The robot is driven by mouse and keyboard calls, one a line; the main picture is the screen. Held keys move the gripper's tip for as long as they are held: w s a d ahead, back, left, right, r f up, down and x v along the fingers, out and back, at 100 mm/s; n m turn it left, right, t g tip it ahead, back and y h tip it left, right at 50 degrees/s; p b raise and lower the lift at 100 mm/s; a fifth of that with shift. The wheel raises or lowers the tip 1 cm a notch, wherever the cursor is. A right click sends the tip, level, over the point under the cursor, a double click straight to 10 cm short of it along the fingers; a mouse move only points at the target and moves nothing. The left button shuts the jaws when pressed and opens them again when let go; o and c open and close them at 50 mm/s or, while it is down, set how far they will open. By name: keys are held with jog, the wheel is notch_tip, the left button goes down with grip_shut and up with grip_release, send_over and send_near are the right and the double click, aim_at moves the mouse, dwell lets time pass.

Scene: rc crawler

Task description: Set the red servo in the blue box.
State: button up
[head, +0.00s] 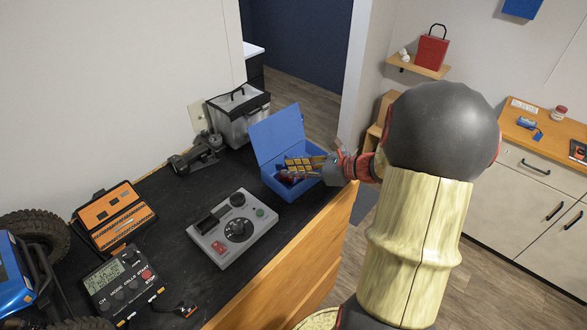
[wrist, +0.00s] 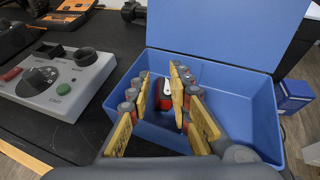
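The red servo (wrist: 165,100), with a white part on it, shows between my gripper's fingertips in the wrist view. In the head view it is a small red patch (head: 287,178) by the fingertips, partly hidden. The blue box (head: 289,190) stands with its lid raised at the back; its wall also shows in the wrist view (wrist: 262,125). My gripper (head: 296,167) reaches into the box from the right, its yellow fingers within the box's outline. The fingertips (wrist: 161,80) are some way apart, with the servo between them. I cannot tell whether they touch it or whether it rests on the box floor.
A grey control unit (head: 233,228) with a green button stands left of the box. A dark clamp-like device (head: 198,153) and a lidded bin (head: 240,112) are behind. An orange charger (head: 113,215) and black meter (head: 123,282) sit further left. The bench's wooden edge is close on the right.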

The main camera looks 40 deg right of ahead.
jog(key=o, duration=0.3)
jog(key=shift+r, duration=0.1)
jog(key=shift+r, duration=0.25)
jog(key=r+p+v, duration=0.1)
jog(key=p+v, duration=0.1)
jog(key=v, duration=0.9)
jog(key=s+a+r+n+g, duration=0.1)
jog(key=a+n+g, duration=0.6)
jog(key=a+n, duration=0.8)
jog(key=s+a+r+n+h, duration=0.3)
jog(key=a+n, duration=0.4)
jog(key=n, duration=0.1)
jog(key=s+a+r+n+h, duration=0.2)
jog(key=s+a+n+h, duration=0.1)
jog(key=a+n, duration=0.3)
jog(key=shift+s+a+r+n, duration=0.4)
jog(key=shift+s+n, duration=0.2)
jog(key=shift+n, duration=0.3)
